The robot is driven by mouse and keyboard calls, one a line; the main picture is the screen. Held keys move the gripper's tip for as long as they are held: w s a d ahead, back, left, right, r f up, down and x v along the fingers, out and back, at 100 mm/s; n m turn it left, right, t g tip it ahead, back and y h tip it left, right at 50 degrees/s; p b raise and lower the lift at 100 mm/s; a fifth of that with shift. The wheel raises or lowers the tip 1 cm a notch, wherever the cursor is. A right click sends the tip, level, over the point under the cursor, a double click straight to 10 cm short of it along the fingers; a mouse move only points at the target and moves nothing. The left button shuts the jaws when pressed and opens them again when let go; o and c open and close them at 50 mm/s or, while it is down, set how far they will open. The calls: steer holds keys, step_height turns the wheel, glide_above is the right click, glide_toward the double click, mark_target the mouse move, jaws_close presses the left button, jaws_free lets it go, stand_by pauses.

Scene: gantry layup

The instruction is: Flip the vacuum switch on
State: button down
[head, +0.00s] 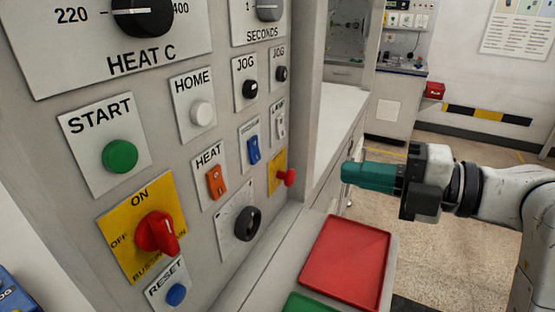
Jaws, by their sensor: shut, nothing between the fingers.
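A grey control panel stands on the left of the head view. A blue rocker switch (253,150) sits on a small white plate in its lower right part; the plate's lettering is too small to read surely, but it may be the vacuum switch. Whether the rocker is on or off I cannot tell. My gripper (346,172) has teal fingers that are shut and empty. It points left and is to the right of the panel, clear of the blue switch.
Around the blue switch are an orange HEAT rocker (216,182), a white rocker (280,126), a red knob on a yellow plate (287,177) and a black dial (247,223). A red tray (345,262) lies below my gripper. Open floor shows behind my arm.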

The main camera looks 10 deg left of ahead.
mark_target(257, 160)
steer(key=p+x, duration=0.3)
steer(key=x, duration=1)
steer(key=shift+a, duration=0.2)
steer(key=shift+w+a+f+p, duration=0.1)
steer(key=shift+w+a+p, duration=0.05)
steer(key=shift+a+p, duration=0.15)
steer(key=shift+a+b, duration=0.1)
steer(key=shift+b, duration=0.8)
steer(key=shift+f, duration=0.15)
